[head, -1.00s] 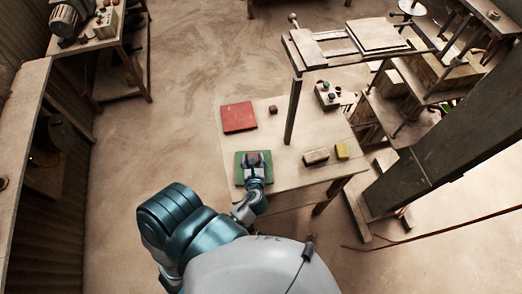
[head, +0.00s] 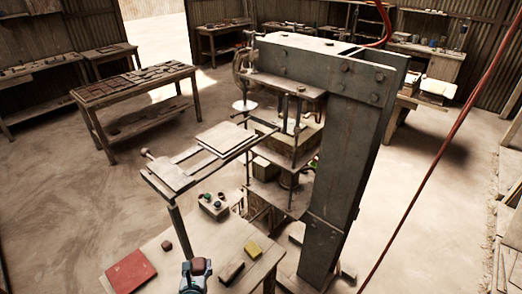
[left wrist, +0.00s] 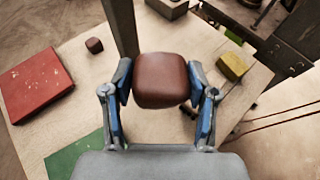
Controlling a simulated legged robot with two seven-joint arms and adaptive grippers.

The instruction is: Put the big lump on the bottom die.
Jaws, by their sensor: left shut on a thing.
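My left gripper (head: 196,280) is at the bottom of the head view, above the near table. It is shut on the big reddish-brown lump (head: 198,266). In the left wrist view, the lump (left wrist: 161,80) sits between the two blue fingers (left wrist: 160,95) and appears held above the table, clear of the green mat (left wrist: 78,155). The press (head: 336,140) stands to the right, beyond the table. Its lower platform (head: 284,195) carries a dark round part (head: 289,178), perhaps the bottom die; I cannot tell for sure. My right gripper is not in view.
A raised frame with a board (head: 226,138) stands between table and press.

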